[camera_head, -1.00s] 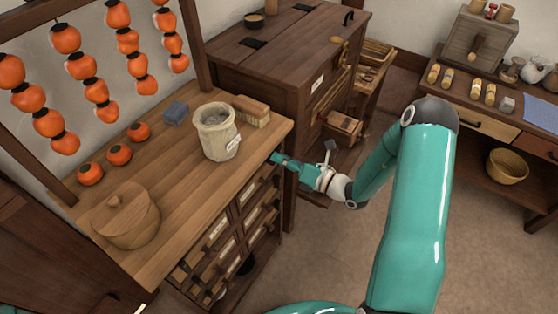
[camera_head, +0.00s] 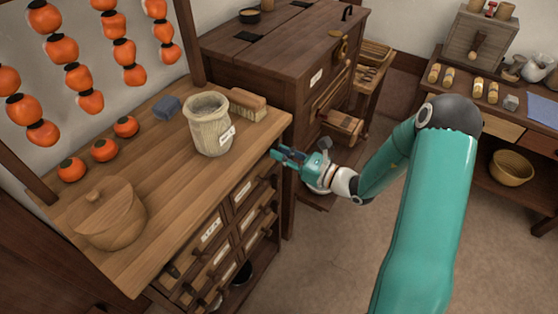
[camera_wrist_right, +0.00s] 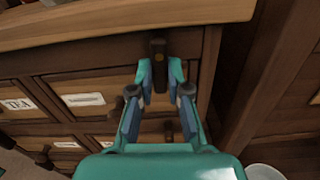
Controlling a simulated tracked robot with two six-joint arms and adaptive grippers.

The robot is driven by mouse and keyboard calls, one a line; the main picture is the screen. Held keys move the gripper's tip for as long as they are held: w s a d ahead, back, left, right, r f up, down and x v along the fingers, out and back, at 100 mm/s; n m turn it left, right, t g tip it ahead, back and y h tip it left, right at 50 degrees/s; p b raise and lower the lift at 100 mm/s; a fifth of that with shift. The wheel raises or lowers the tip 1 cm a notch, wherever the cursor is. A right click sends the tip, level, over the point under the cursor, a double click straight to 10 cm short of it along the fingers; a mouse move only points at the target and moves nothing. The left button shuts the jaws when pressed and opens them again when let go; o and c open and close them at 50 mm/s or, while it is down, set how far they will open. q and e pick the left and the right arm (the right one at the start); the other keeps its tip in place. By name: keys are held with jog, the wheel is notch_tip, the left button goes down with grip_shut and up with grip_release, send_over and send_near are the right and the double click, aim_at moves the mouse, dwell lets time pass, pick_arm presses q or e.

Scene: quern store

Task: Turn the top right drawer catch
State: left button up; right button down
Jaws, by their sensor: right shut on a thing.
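The top right drawer catch (camera_wrist_right: 158,50) is a small dark bar at the top of the drawer front, just under the counter edge. It looks upright in the right wrist view. My right gripper (camera_wrist_right: 159,74) has its two teal fingertips on either side of the catch and is shut on it. In the head view my right gripper (camera_head: 275,154) is at the cabinet's right front corner, and its fingers hide the catch. The top right drawer front (camera_wrist_right: 124,80) is partly behind the fingers and looks closed. My left gripper is not in view.
The wooden counter (camera_head: 170,220) carries a pale pot (camera_head: 208,128), a brush (camera_head: 248,103), a lidded round box (camera_head: 110,215) and several orange fruits. A dark chest (camera_head: 270,60) stands close behind the gripper. Open floor (camera_head: 320,260) lies in front of the cabinet.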

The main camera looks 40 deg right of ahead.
jog(key=shift+d+n, duration=0.1)
jog(key=shift+n, duration=0.3)
jog(key=shift+r, duration=0.1)
jog(key=c, duration=1.4)
grip_release()
